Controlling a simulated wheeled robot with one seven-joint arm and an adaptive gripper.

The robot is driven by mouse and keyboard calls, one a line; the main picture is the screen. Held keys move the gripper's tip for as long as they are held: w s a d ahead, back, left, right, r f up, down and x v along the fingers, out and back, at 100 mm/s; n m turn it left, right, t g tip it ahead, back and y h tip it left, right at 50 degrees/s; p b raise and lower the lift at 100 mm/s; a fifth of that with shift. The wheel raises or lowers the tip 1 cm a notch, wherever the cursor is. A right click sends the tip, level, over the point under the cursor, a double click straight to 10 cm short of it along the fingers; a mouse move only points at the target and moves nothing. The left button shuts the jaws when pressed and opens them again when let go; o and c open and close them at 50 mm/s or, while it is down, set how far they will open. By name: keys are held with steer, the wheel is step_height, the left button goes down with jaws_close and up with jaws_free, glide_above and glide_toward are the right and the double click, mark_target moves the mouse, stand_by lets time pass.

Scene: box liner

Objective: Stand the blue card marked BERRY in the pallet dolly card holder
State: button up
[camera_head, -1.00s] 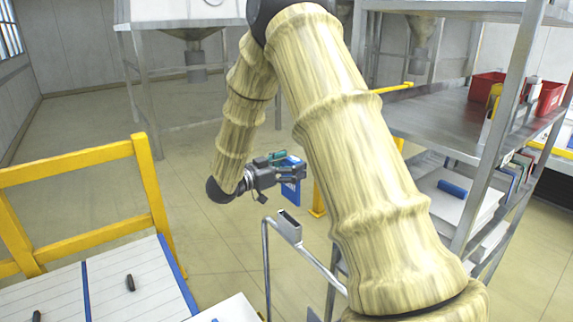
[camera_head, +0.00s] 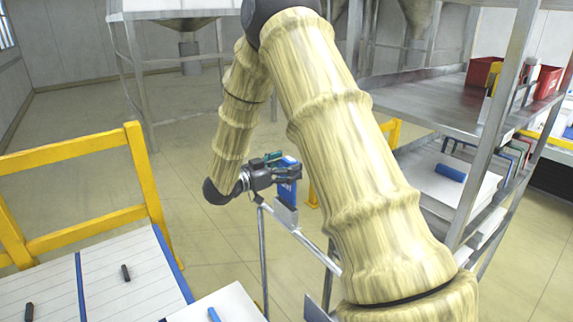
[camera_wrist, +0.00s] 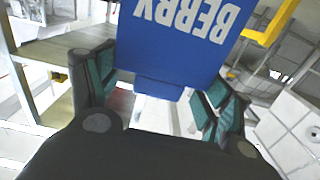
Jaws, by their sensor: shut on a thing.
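My gripper (camera_head: 277,168) is shut on the blue card (camera_head: 288,188); its teal-padded fingers (camera_wrist: 160,88) show either side of the card's near end in the wrist view. The white word BERRY reads upside down on the card (camera_wrist: 180,35) there. The card hangs roughly upright below the fingers in the head view. The grey card holder (camera_head: 286,216) is a small pocket on the dolly's metal handle. The card's lower edge meets or overlaps the holder's top in the head view; I cannot tell whether it is inside. The wrist view hides the holder behind the card.
The dolly's handle tube (camera_head: 318,252) runs below the gripper. A yellow-framed rack (camera_head: 75,150) stands left. A metal shelf (camera_head: 425,112) with red bins (camera_head: 548,82) and a blue roll (camera_head: 450,172) stands right. Open floor lies behind the gripper.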

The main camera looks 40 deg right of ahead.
mark_target(285, 185)
steer(key=shift+f+b, duration=1.75)
steer(key=shift+f, duration=1.7)
steer(key=o, duration=1)
steer(key=shift+r, duration=0.2)
steer(key=shift+r+p, duration=2.25)
steer(key=shift+r, duration=1.1)
